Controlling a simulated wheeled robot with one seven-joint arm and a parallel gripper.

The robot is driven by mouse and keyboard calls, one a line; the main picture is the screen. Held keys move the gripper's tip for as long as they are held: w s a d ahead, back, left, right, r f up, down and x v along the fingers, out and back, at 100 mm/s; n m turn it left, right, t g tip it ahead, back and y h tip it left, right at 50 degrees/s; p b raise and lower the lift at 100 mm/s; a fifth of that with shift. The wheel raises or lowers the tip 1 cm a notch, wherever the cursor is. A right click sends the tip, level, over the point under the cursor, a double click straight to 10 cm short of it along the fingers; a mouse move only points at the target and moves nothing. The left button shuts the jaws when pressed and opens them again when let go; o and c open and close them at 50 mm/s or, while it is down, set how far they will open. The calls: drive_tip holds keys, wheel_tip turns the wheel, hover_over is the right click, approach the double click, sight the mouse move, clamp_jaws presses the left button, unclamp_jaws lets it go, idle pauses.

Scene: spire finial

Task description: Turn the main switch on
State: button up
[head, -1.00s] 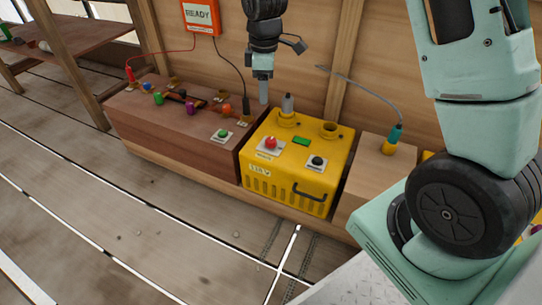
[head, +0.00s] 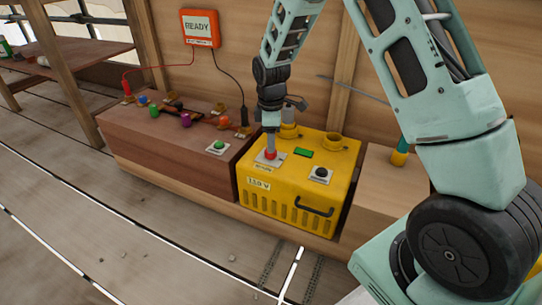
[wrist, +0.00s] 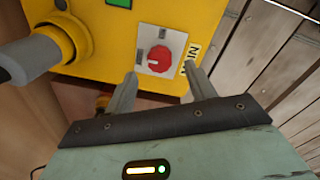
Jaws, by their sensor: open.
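The main switch is a red round knob on a light plate (wrist: 157,56) on top of the yellow box (head: 290,200). In the wrist view the red knob (wrist: 160,59) has a pale bar across it. In the head view the red knob (head: 270,155) shows right at my gripper's fingertips. My gripper (wrist: 165,78) is open and empty, pointing down, with a fingertip on each side of the knob in the wrist view. I cannot tell whether the fingers touch it.
A black knob (head: 320,173) and a green indicator (head: 303,152) share the yellow box's top. A grey plug (wrist: 30,57) sits in a yellow socket beside the switch. The brown box (head: 165,150) with coloured knobs stands left, and a READY sign (head: 199,28) hangs behind.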

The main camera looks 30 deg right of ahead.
wheel_tip(320, 180, down, 4)
drive_tip(key=shift+w+f+b, duration=0.1)
drive_tip(key=shift+f+b, duration=0.1)
drive_tip(key=shift+b, duration=0.65)
drive_tip(key=shift+c, duration=0.3)
drive_tip(key=c, duration=0.9)
